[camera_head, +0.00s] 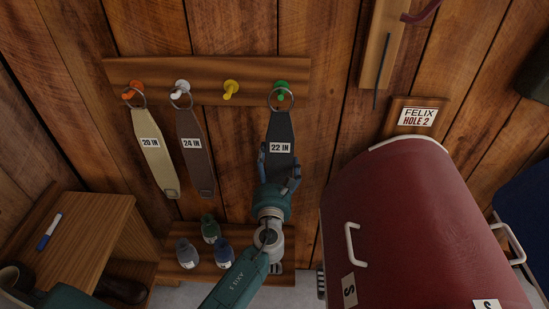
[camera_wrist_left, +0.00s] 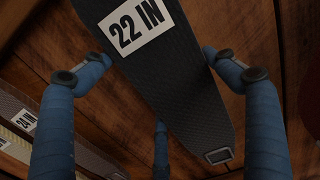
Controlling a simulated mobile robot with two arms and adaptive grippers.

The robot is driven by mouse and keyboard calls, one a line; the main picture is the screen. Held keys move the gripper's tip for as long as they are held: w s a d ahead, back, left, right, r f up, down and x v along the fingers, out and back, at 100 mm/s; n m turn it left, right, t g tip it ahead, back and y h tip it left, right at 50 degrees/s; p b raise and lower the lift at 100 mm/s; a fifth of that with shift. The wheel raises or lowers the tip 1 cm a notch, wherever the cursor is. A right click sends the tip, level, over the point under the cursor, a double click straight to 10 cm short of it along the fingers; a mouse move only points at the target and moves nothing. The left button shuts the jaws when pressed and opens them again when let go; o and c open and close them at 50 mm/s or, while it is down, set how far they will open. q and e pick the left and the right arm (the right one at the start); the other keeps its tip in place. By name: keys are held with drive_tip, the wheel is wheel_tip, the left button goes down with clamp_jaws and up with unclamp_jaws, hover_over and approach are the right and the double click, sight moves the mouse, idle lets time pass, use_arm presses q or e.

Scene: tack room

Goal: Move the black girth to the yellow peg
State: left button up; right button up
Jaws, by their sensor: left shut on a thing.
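The black girth (camera_head: 280,122), labelled 22 IN, hangs by its metal ring on the green peg (camera_head: 282,87) at the right end of the rack. The yellow peg (camera_head: 231,87), just left of it, is empty. My left gripper (camera_head: 279,165) is shut on the black girth below its label, with fingers on both sides of the strap. In the left wrist view the strap (camera_wrist_left: 185,95) runs between the blue fingers, its buckle end hanging free.
A cream girth (camera_head: 153,150) hangs on the orange peg and a brown girth (camera_head: 195,160) on the white peg. Several bottles (camera_head: 211,228) stand on a low shelf beneath. A wooden cabinet (camera_head: 75,225) stands at left.

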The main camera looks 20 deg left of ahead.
use_arm(q)
drive_tip(key=p+v, duration=0.1)
drive_tip(key=v, duration=0.6)
drive_tip(key=shift+s, duration=0.2)
idle(0.5)
drive_tip(key=shift+r, duration=0.15)
idle(0.7)
